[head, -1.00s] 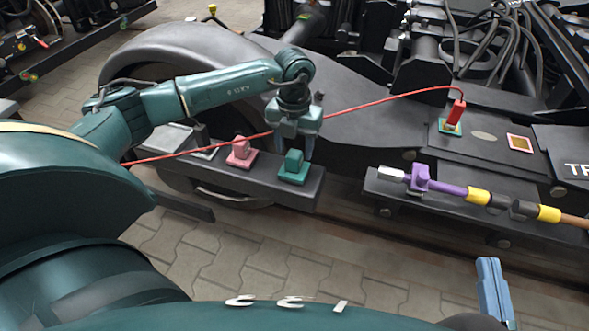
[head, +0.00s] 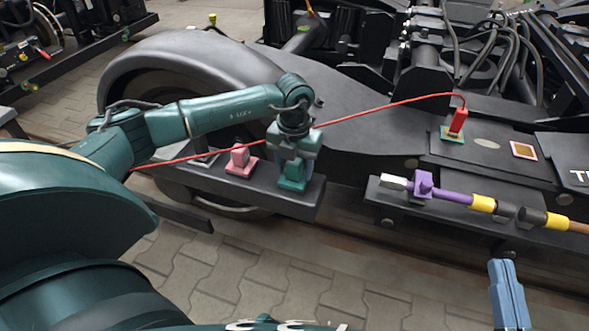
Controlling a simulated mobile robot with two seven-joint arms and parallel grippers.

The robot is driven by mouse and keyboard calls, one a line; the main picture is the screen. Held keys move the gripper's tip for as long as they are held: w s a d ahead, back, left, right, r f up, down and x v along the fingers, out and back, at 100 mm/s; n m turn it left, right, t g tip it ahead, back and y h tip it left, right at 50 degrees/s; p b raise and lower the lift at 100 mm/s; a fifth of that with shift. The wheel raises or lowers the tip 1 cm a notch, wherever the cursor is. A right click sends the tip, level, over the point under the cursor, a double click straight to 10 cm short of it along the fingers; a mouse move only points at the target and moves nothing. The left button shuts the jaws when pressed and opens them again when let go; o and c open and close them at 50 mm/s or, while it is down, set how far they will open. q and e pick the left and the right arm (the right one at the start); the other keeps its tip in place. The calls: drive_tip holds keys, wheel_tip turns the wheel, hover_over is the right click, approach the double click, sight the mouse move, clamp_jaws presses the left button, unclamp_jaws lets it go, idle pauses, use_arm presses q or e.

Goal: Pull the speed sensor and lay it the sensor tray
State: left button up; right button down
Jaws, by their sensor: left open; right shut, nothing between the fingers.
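My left gripper (head: 292,172) points down at a teal block (head: 291,183) near the right end of a dark ledge. It is open, with its fingers close around the block's upper part; I cannot tell whether they touch it. A pink block (head: 240,158) on a pink base stands to its left. A red plug (head: 458,120) stands upright on a teal-edged plate at the right, with a red cable (head: 390,104) running left behind my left gripper. I cannot tell which piece is the speed sensor, nor which is the sensor tray. My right gripper (head: 507,292) is shut and empty at the lower right.
A purple clamp (head: 424,185) holds a purple cable with yellow bands on a right-hand ledge. A pink-edged square plate (head: 523,150) lies empty beside the red plug. The large dark bogie frame (head: 330,90) fills the back. The paved floor (head: 300,265) in front is clear.

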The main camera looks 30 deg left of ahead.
use_arm(q)
drive_tip(key=shift+p, duration=0.45)
idle(0.6)
clamp_jaws()
idle(0.5)
drive_tip(key=shift+r, duration=0.15)
drive_tip(key=shift+r+p, duration=2.75)
drive_tip(key=shift+r, duration=0.15)
